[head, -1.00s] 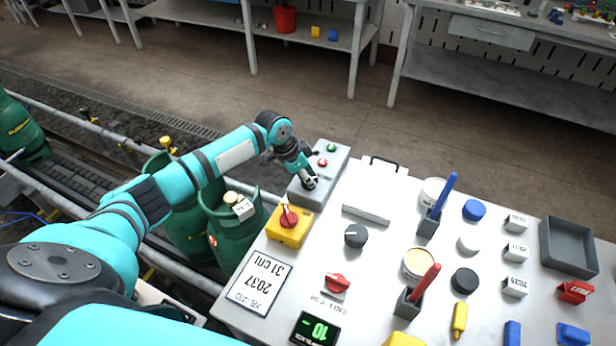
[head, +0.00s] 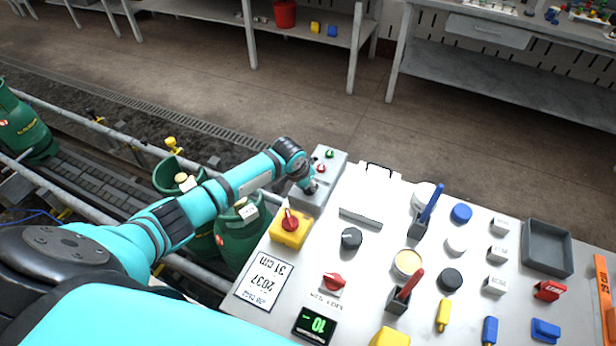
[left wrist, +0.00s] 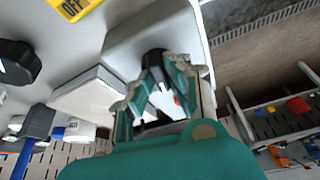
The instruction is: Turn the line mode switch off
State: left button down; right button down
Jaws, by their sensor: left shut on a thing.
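A grey control box (head: 325,170) stands at the back left of the white table, with a green button (head: 329,153) and a red button (head: 321,168) on top. My left gripper (head: 311,189) is at the box's near end. In the left wrist view my left gripper (left wrist: 160,92) is shut around a dark knob (left wrist: 155,57) on the grey box; the fingers hide much of it. I cannot read a label for the line mode switch or its position. My right gripper is not in view.
A red knob (head: 333,282) is nearer. Green gas cylinders (head: 242,232) stand on the conveyor at left.

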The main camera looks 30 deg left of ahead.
pick_arm(q)
jog(key=shift+r+n+y+p, duration=0.1)
jog(key=shift+n+y+p, duration=0.3)
jog(key=shift+n+p, duration=0.45)
jog(key=c, duration=1.3)
grip_release()
jog(key=v, duration=1.1)
jog(key=shift+s+r, duration=0.25)
jog(key=shift+r, duration=0.1)
jog(key=shift+d, duration=0.1)
